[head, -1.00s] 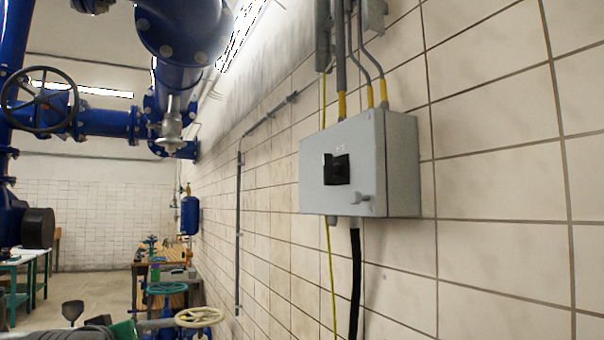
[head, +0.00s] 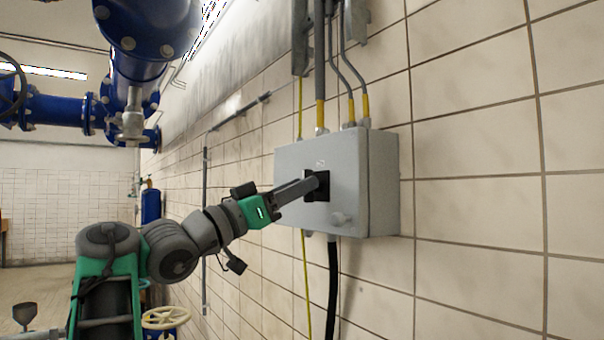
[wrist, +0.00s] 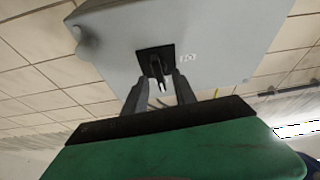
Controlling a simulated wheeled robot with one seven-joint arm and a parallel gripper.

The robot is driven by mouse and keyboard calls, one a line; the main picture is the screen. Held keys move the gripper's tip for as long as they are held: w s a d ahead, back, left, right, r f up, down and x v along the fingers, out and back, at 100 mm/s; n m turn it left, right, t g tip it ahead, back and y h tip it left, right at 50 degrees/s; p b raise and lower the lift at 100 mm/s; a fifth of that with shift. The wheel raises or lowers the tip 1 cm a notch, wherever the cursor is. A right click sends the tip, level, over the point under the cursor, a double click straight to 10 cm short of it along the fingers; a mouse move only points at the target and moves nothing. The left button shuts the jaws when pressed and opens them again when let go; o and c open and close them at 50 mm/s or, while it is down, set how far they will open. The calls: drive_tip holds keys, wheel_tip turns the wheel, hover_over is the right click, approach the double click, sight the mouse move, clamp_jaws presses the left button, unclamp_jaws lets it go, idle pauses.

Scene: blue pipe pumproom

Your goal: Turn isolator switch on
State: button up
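The isolator switch is a black square plate with a black handle on the front of a grey wall box (head: 345,165). In the head view my gripper (head: 316,183) reaches from the left to the switch (head: 317,195) and hides most of its handle. In the wrist view the switch (wrist: 155,54) is straight ahead, with its handle pointing towards me. My gripper's two fingers (wrist: 159,84) are apart, one on each side of the handle. A gap seems to show between fingers and handle; I cannot tell whether either touches it.
Grey conduits (head: 320,60) enter the box from above, and a black cable (head: 333,285) hangs below. Blue pipes (head: 150,30) and a cream handwheel (head: 166,317) are to the left. The tiled wall right of the box is clear.

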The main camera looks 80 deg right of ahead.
drive_tip(key=shift+s+d+r, duration=0.15)
drive_tip(key=shift+s+d, duration=0.15)
drive_tip(key=shift+d, duration=0.05)
clamp_jaws()
idle(0.3)
